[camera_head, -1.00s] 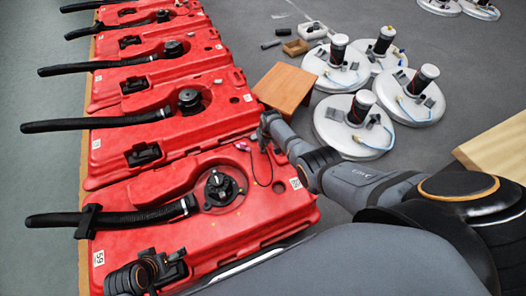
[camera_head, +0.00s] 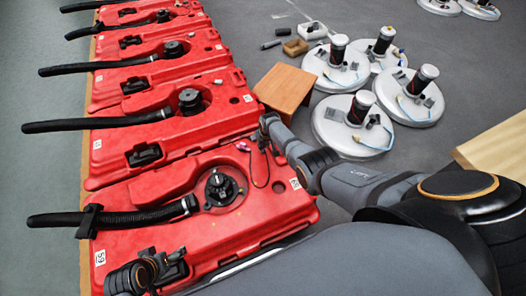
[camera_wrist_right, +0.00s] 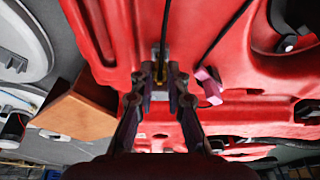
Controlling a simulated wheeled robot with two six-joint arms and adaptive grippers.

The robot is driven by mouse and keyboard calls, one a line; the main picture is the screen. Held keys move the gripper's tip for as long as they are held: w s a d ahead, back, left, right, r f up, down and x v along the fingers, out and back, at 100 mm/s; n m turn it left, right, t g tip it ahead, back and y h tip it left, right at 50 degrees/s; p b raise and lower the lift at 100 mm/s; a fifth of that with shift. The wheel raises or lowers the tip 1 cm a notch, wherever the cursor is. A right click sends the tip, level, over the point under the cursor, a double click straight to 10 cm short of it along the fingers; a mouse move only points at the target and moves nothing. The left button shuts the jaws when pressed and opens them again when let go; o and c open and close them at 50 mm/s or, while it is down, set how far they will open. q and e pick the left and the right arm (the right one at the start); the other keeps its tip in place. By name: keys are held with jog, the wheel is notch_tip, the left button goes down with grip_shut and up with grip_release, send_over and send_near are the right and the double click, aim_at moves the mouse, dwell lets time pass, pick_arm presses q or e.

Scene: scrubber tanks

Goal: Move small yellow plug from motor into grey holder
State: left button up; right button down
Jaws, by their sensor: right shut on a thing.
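The fingers hide part of the plug. My left gripper (camera_head: 152,264) is at the lower left over the nearest tank; its fingers are too dark to tell their state. I cannot pick out the grey holder or the plug's motor with certainty.
A pink connector (camera_wrist_right: 208,86) is right of the fingers in the wrist view, close to the red tank (camera_head: 252,208). A brown wooden block (camera_head: 285,88) stands beyond my right gripper. Several white round bases with black motors (camera_head: 360,108) stand on the grey floor.

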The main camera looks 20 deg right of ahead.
jog(key=shift+f, duration=0.2)
jog(key=shift+f+b, duration=0.75)
jog(key=shift+b, duration=0.1)
jog(key=c, duration=1.3)
grip_release()
jog(key=shift+o, duration=0.6)
jog(key=o, duration=0.4)
jog(key=shift+r, duration=0.1)
jog(key=p+v, duration=0.2)
jog(key=p, duration=0.1)
jog(key=w+p+v, duration=0.1)
jog(key=p+v, duration=0.2)
jog(key=w+p+v, duration=0.1)
jog(key=p+v, duration=0.1)
jog(key=v, duration=0.1)
jog(key=shift+r+p, duration=0.4)
jog(key=shift+f, duration=0.1)
